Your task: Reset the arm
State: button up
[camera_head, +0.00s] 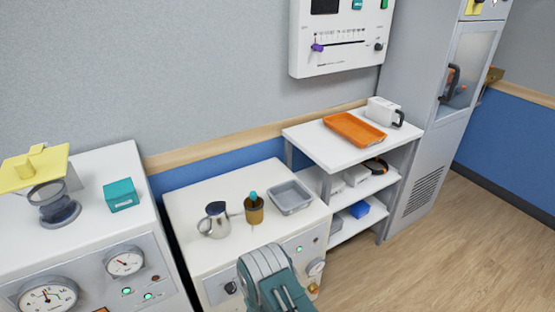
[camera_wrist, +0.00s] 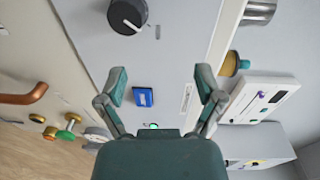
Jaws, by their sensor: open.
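My gripper (camera_wrist: 161,78) shows in the wrist view with its two teal-and-grey fingers spread apart. Nothing is between the fingertips. It faces the pale front panel (camera_wrist: 175,45) of a cabinet. A black knob (camera_wrist: 127,14) lies beyond the left fingertip, and a blue switch (camera_wrist: 143,97) lies between the fingers in the picture. I cannot tell how far the fingers are from the panel. In the head view my teal arm is at the bottom centre, in front of the middle cabinet (camera_head: 185,199); the fingertips cannot be made out there.
To the right, a white shelf (camera_head: 310,138) holds an orange tray (camera_head: 354,129). A gauge cabinet (camera_head: 95,168) stands left. Wooden floor (camera_head: 455,220) at right is clear.

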jog(key=w+d+r+n+g+h, duration=0.1)
jog(key=w+d+r+h, duration=0.1)
jog(key=w+r, duration=0.45)
jog(key=w+d+r+n+g+h, duration=0.1)
jog(key=w+d+r+n, duration=0.15)
jog(key=r, duration=0.75)
jog(key=s+d+r+n+g+h, duration=0.1)
jog(key=d+r, duration=0.3)
jog(key=r, duration=0.4)
jog(key=d+r+n+g+h, duration=0.1)
jog(key=d+r, duration=0.3)
jog(key=r, duration=0.3)
jog(key=s+d+r+n+g+h, duration=0.25)
jog(key=s+d+r, duration=0.55)
jog(key=s+r, duration=0.4)
jog(key=s+d+r+n+g, duration=0.1)
jog(key=s+d, duration=0.2)
jog(key=s, duration=0.6)
jog(key=s+d+r+n+g, duration=0.1)
jog(key=s+d+n+g, duration=0.1)
jog(key=s, duration=0.8)
jog(key=shift+s+d+n+h, duration=0.2)
jog(key=shift+d+n+h, duration=0.1)
jog(key=shift+d+h, duration=0.15)
jog(key=shift+r, duration=0.1)
